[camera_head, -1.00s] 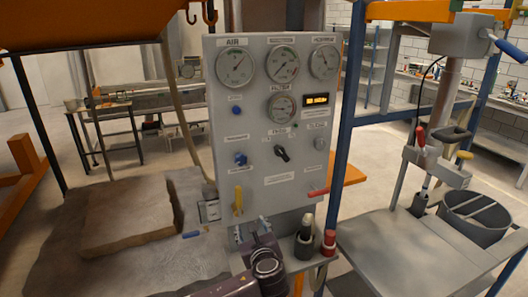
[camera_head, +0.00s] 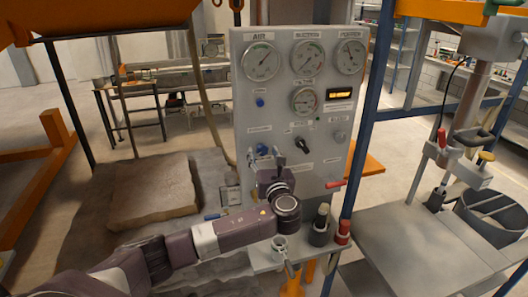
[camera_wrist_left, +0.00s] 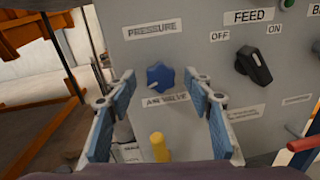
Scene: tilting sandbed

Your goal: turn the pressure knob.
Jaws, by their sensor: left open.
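The pressure knob (camera_wrist_left: 160,78) is a blue lobed knob on the grey control panel (camera_wrist_left: 190,45), under a PRESSURE label in the left wrist view. In the head view the knob (camera_head: 262,149) shows just above my left gripper (camera_head: 278,158). In the left wrist view my left gripper (camera_wrist_left: 160,95) is open, with its two blue-padded fingers apart on either side of the knob. The jaws look empty, and I cannot tell how far the fingertips are from the panel. My right gripper is not in view.
A black FEED switch (camera_wrist_left: 254,66) is right of the knob. A yellow handle (camera_wrist_left: 160,146) is below it and a red handle (camera_wrist_left: 304,145) at lower right. Gauges (camera_head: 308,58) fill the panel top. A sand block (camera_head: 155,190) lies left, and a metal table (camera_head: 425,245) stands right.

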